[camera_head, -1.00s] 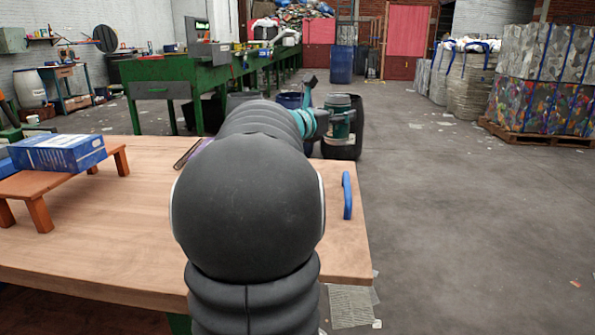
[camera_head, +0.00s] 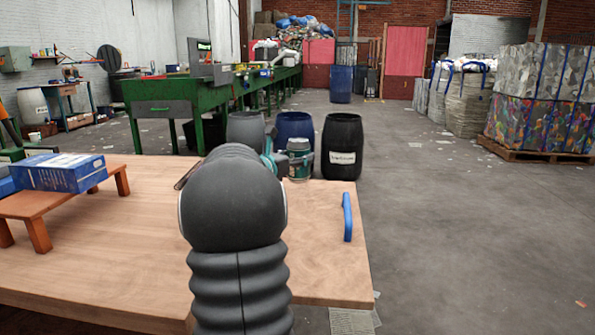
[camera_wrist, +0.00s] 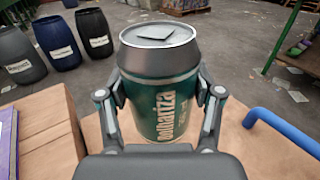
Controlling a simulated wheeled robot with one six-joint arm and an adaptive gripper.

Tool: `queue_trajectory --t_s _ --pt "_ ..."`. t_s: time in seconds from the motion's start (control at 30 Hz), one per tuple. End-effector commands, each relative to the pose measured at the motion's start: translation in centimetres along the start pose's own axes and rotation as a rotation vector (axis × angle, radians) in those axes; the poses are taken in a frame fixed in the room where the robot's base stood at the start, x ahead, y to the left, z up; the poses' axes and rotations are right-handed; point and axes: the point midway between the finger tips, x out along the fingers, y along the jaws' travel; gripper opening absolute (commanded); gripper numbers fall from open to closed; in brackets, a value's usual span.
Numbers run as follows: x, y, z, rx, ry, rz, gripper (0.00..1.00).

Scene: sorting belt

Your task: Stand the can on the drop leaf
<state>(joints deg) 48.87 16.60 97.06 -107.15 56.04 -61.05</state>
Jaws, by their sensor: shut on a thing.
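The can (camera_wrist: 160,95) is dark green with a grey top and shoulder and white lettering. In the wrist view it is upright between the fingers of my gripper (camera_wrist: 160,100), which is shut on its sides. In the head view the can (camera_head: 299,160) shows beyond my arm, near the far right part of the wooden table. The drop leaf (camera_wrist: 236,150) appears to be the wooden surface under and beside the can, with a blue handle (camera_wrist: 280,130) to the right. The can's base is partly hidden, so I cannot tell whether it touches the wood.
A blue box (camera_head: 60,172) sits on a small wooden stand (camera_head: 35,207) at the table's left. A black barrel (camera_head: 342,147), a blue barrel (camera_head: 294,127) and a grey barrel (camera_head: 246,130) stand beyond the table. The wood near the handle (camera_head: 347,217) is bare.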

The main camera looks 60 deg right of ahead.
Motion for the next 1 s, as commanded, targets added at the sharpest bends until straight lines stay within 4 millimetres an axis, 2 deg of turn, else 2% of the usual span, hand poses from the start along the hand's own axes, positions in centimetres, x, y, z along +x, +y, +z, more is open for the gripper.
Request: queue_trajectory --t_s 0.17,0.4,0.77,0.8,0.87,1.0 --pt "0.0 0.2 -1.1 -0.003 0.000 0.000 0.50" --pt "-0.1 0.2 -4.1 -0.003 0.001 0.002 0.50" --pt "-0.1 0.1 -4.5 -0.001 0.000 0.001 0.50" --pt "-0.1 0.1 -4.3 -0.001 0.000 0.001 0.73" --pt "-0.1 0.1 -4.3 -0.001 0.000 0.001 0.88" --pt "-0.1 0.1 -4.3 -0.001 0.000 0.001 0.91"
